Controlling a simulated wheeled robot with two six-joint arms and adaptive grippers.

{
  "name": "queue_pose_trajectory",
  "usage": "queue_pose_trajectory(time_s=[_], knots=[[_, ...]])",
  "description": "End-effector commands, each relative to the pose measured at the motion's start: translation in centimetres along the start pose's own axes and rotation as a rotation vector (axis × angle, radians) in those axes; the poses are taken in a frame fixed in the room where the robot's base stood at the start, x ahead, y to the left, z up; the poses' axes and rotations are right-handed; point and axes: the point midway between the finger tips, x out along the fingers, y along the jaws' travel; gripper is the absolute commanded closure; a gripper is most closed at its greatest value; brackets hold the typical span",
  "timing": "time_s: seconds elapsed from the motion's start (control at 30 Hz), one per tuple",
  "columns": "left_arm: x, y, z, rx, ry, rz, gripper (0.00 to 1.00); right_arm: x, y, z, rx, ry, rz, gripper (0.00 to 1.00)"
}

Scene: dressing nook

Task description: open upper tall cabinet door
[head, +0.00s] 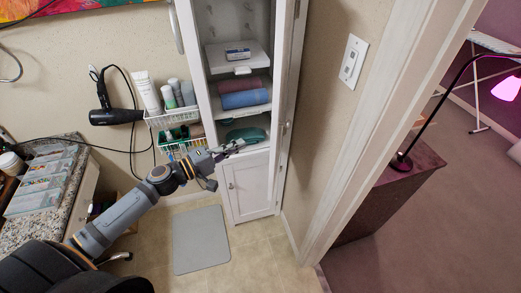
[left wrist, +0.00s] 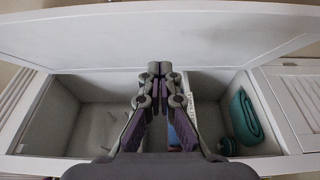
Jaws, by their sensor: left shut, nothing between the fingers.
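The tall white cabinet (head: 203,68) stands against the back wall. Its upper door (head: 293,70) is swung open to the right and shows nearly edge-on; its broad white face fills the top of the left wrist view (left wrist: 160,35). The upper shelves are exposed. My left gripper (head: 238,145) is in front of the cabinet's opening, just above the lower door (head: 250,188), which is closed. In the left wrist view the gripper (left wrist: 160,70) is shut and empty, its tips in front of the open door's face; contact cannot be told. My right gripper is not in view.
Rolled towels (head: 245,98) and a teal cloth (left wrist: 244,118) lie on the shelves. Left of the cabinet are a wire basket (head: 172,118), a hair dryer (head: 115,116) and a granite counter (head: 62,190). A doorway frame (head: 360,120) is at right. A grey mat (head: 201,240) lies on the floor.

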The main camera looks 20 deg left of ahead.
Motion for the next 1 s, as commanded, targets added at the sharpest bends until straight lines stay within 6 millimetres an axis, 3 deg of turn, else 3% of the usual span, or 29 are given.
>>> queue_pose_trajectory(time_s=[0.13,0.3,0.5,1.0], knots=[[1.5,0.3,0.0,-0.003,0.004,0.003,1.00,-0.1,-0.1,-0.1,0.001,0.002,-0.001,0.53],[4.2,0.8,-0.1,-0.009,0.005,0.005,1.00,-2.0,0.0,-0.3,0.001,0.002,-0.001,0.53],[6.0,0.7,1.9,-0.008,0.003,-0.001,1.00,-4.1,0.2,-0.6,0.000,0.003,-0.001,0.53],[6.8,0.1,2.8,-0.002,0.002,-0.005,1.00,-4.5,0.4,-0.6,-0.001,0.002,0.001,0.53]])
